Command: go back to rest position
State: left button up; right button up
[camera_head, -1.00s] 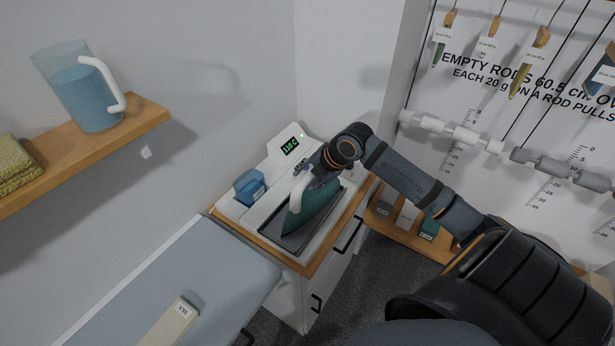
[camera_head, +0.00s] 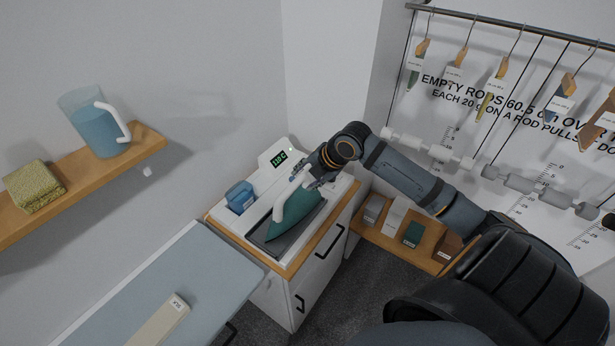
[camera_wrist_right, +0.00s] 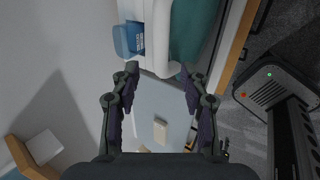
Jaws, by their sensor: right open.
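My right gripper (camera_head: 314,180) is open beside the white handle of the teal iron (camera_head: 301,213). The iron rests on a dark plate in the white station (camera_head: 268,210) on the cabinet. In the right wrist view, my gripper's two fingers (camera_wrist_right: 158,75) stand apart with nothing held between them. The iron's white handle (camera_wrist_right: 158,40) lies just beyond the fingertips; I cannot tell whether they touch. My right arm reaches across from the right of the head view. My left gripper is not in view.
The ironing board (camera_head: 185,285) carries a pale block (camera_head: 160,320). A blue container (camera_head: 240,196) stands beside the iron. A wall shelf (camera_head: 80,190) holds a jug (camera_head: 95,125) and a folded towel (camera_head: 35,185). A low shelf (camera_head: 400,240) and hanging rods (camera_head: 520,180) are at right.

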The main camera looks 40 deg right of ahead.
jog(key=s+a+f+m+g, duration=0.1)
jog(key=s+a+f+m, duration=0.6)
jog(key=s+f+m, duration=0.15)
jog(key=s+a+f+m+g+h, duration=0.1)
jog(key=s+f+m+g+h, duration=0.15)
jog(key=s+m, duration=0.9)
jog(key=s+d+f+m+b, duration=0.1)
jog(key=s+f+b, duration=0.15)
jog(key=f, duration=1.45)
jog(key=s+d+f+m+b, duration=0.15)
jog(key=f+b, duration=0.25)
jog(key=f, duration=1.2)
pick_arm(q)
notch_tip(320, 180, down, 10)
jog(key=b, duration=0.4)
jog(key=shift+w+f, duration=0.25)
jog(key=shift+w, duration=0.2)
pick_arm(e)
jog(key=s+d+f+g, duration=0.1)
jog(key=s+f, duration=1.6)
jog(key=f, duration=0.2)
jog(key=shift+d+f+g+h, duration=0.2)
jog(key=shift+f+g+h, duration=0.15)
